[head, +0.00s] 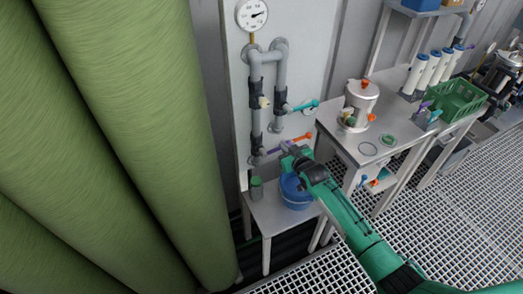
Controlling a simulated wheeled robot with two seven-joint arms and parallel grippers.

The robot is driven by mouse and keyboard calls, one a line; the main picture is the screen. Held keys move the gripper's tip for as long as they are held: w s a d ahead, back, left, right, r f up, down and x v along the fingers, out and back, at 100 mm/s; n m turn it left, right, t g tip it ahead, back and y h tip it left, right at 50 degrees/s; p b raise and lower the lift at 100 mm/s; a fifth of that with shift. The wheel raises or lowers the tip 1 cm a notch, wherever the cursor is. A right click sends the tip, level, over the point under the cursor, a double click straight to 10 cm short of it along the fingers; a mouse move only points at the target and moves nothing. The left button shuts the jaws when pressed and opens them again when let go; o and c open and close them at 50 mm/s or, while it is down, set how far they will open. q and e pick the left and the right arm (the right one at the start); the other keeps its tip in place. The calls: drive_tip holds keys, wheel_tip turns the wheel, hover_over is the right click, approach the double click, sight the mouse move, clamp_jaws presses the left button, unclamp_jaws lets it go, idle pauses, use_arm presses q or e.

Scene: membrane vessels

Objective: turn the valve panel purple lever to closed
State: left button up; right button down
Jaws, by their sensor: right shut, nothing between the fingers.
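The valve panel (309,68) is a pale board with grey pipes on the wall. Its purple lever (272,151) is low on the left pipe and points right, roughly level, across the pipe. My right gripper (285,147) is shut and empty at the lever's right end. I cannot tell whether it touches the lever. An orange lever (301,137) shows just above the gripper, and a teal lever (305,105) is higher on the right pipe. My left gripper is not in view.
A blue bucket (294,194) and a green-capped bottle (256,188) stand on a low table under the panel. Large green cylinders (130,130) fill the left.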

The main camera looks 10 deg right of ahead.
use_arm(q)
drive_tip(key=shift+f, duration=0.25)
use_arm(e)
drive_tip(key=shift+d+f, duration=0.15)
drive_tip(key=shift+f, duration=0.2)
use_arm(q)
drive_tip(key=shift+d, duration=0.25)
